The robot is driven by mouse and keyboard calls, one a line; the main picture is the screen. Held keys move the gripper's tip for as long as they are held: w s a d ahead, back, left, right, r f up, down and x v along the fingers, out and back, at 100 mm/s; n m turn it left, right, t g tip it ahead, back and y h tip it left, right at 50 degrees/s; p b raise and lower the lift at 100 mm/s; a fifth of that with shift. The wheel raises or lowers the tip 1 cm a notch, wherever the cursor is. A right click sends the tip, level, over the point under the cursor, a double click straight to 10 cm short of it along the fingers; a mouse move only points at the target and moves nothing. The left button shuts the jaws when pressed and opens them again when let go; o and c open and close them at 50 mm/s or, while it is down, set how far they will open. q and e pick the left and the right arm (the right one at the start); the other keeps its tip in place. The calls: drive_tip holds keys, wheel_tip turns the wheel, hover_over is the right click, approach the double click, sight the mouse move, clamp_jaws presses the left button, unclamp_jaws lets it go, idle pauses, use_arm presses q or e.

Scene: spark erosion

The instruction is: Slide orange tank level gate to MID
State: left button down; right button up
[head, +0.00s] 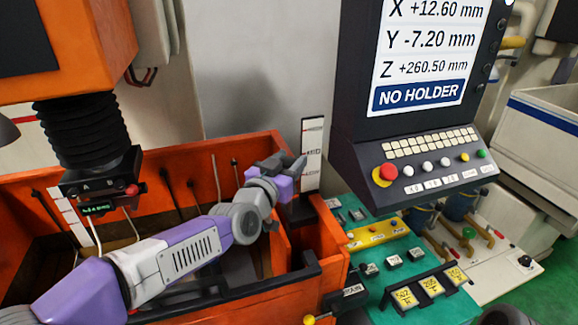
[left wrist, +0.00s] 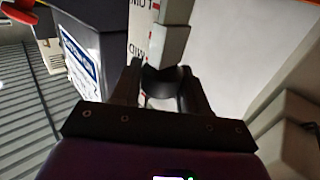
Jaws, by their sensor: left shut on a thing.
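The orange tank (head: 300,268) stands in the middle of the head view, with an upright white scale (head: 313,135) with red marks at its back right corner. My left gripper (head: 294,167) is at this corner, just left of the scale. In the left wrist view, my left gripper (left wrist: 163,88) is shut on a dark rounded piece, the gate's grip (left wrist: 166,80), below a pale upright bar (left wrist: 168,45). The scale also shows there (left wrist: 141,35), its lettering only partly readable. The gate's level against the marks cannot be told. My right gripper is not in view.
A black control console (head: 415,150) with a screen reading NO HOLDER and a red stop button stands right of the scale. A green panel (head: 385,290) with tagged switches lies below it. A black machine head (head: 100,175) hangs over the tank's left part.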

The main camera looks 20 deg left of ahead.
use_arm(q)
wheel_tip(320, 180, up, 4)
drive_tip(key=shift+f+p, duration=0.15)
drive_tip(key=shift+p, duration=0.6)
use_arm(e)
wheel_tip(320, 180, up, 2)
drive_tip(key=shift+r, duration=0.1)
use_arm(q)
drive_tip(key=shift+f, duration=0.1)
drive_tip(key=c, duration=0.7)
unclamp_jaws()
drive_tip(key=shift+s+a+b, duration=0.25)
drive_tip(key=shift+s+b, duration=0.1)
drive_tip(key=shift+s, duration=0.9)
drive_tip(key=shift+s+a+b, duration=0.2)
drive_tip(key=shift+s+b, duration=0.15)
drive_tip(key=shift+s, duration=0.9)
drive_tip(key=shift+s+a+b, duration=0.25)
drive_tip(key=shift+s+b, duration=0.1)
drive_tip(key=shift+s, duration=0.9)
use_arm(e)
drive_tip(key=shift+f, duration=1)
